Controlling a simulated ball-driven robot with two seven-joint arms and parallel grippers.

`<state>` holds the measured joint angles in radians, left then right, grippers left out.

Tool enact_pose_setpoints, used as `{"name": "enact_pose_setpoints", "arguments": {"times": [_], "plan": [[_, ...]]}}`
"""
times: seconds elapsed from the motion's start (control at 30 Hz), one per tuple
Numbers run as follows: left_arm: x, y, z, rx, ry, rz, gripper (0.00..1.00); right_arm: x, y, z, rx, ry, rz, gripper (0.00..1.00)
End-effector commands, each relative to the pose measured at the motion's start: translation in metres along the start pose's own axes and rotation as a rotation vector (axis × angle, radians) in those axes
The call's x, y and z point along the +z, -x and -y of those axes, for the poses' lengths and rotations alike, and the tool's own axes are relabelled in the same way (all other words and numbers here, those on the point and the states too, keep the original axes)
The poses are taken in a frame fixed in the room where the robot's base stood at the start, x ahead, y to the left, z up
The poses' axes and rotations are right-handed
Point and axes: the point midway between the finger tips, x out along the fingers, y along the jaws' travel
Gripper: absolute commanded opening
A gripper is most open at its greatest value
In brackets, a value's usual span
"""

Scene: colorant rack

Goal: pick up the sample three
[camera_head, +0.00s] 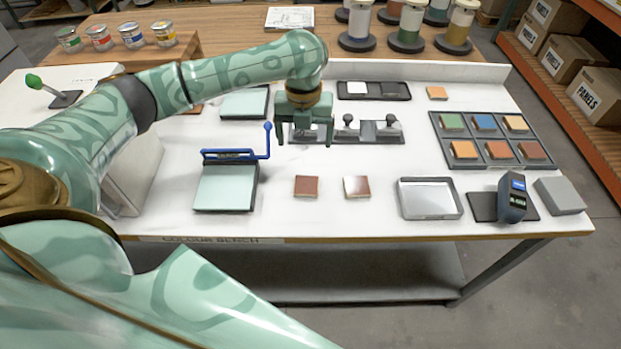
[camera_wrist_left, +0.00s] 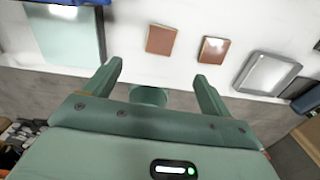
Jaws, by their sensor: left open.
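Two reddish-brown square tiles lie flat and apart on the white bench, the left one (camera_head: 306,186) and the right, glossier one (camera_head: 356,188). Both also show in the left wrist view, left (camera_wrist_left: 161,40) and right (camera_wrist_left: 213,50). No label tells which tile is sample three. My left gripper (camera_head: 304,141) is open and empty above the bench, appearing behind the two tiles in the head view. In the left wrist view its spread fingers (camera_wrist_left: 158,73) show nothing between them. My right gripper is not in view.
A pale board with a blue lever (camera_head: 225,188) stands to the left, a metal tray (camera_head: 430,199) to the right. A dark rack (camera_head: 440,131) holds several coloured tiles; an orange tile (camera_head: 437,92) lies behind it. Black knobbed holders (camera_head: 367,131) sit near the gripper. The bench front is clear.

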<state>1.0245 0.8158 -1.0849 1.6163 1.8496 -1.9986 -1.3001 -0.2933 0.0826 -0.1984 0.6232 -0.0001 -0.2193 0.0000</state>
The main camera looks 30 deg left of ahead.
Motion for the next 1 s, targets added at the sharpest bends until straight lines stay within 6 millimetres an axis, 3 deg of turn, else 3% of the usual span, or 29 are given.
{"name": "enact_pose_setpoints", "arguments": {"times": [0.33,0.67,0.9,1.0], "plan": [[-0.001,-0.085,0.001,0.001,-0.002,-0.007,0.84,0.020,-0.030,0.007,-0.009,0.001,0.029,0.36],[-0.001,-0.112,0.001,-0.002,0.001,-0.004,0.84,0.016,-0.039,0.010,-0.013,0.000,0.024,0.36],[-0.001,-0.152,0.001,-0.002,-0.001,-0.005,0.84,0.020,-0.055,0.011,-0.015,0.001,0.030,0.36],[0.000,-0.157,0.001,-0.003,-0.002,-0.002,0.84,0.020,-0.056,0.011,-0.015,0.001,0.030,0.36]]}}
